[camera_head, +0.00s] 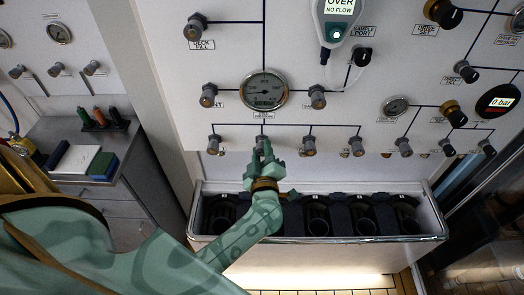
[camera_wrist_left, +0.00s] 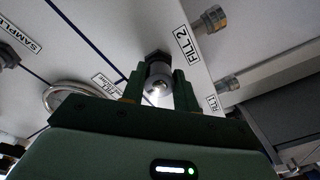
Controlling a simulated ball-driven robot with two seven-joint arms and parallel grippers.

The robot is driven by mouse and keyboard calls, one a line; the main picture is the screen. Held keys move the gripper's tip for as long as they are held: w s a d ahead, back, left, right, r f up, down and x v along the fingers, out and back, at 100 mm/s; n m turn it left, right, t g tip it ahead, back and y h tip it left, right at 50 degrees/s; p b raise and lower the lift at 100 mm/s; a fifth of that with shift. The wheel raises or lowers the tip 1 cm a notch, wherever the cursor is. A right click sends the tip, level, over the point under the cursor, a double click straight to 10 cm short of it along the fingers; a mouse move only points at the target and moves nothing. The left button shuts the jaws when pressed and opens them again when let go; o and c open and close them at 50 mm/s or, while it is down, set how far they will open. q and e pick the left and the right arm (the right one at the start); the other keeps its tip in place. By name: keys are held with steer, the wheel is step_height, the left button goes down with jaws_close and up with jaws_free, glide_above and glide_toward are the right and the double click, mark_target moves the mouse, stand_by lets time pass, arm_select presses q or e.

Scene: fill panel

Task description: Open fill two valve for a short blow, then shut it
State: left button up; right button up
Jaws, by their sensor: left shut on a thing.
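The fill two valve (camera_wrist_left: 158,83) is a grey knob on a dark stem, beside the label FILL 2 (camera_wrist_left: 203,33) in the left wrist view. My left gripper (camera_wrist_left: 158,90) has one finger on each side of this knob and is shut on it. In the head view the green left gripper (camera_head: 262,157) reaches up to the second knob from the left in the lower row and mostly covers it. How far the valve is turned cannot be told. My right gripper is not in view.
The fill one knob (camera_head: 214,143) is close on the left; another knob (camera_head: 308,145) is on the right. A round gauge (camera_head: 264,90) sits above. A hanging meter (camera_head: 336,22) reads OVER NO FLOW. A metal-rimmed trough (camera_head: 205,238) with dark holders stands below. A side cabinet (camera_head: 150,200) is left.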

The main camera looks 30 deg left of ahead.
arm_select(q)
steer(key=shift+r+n, duration=0.1)
steer(key=shift+n, duration=0.2)
steer(key=shift+n+p, duration=0.55)
steer(key=shift+n, duration=1.15)
steer(key=n+p, duration=0.1)
steer(key=n, duration=0.1)
steer(key=shift+n+h, duration=0.3)
steer(key=shift+n, duration=0.1)
steer(key=n, duration=0.2)
steer(key=shift+n, duration=0.3)
steer(key=n, duration=0.4)
steer(key=shift+h, duration=0.3)
steer(key=n+b, duration=0.1)
steer(key=n, duration=0.2)
steer(key=shift+r+n+h, duration=0.1)
steer(key=shift+n+h, duration=0.2)
steer(key=shift+n, duration=0.5)
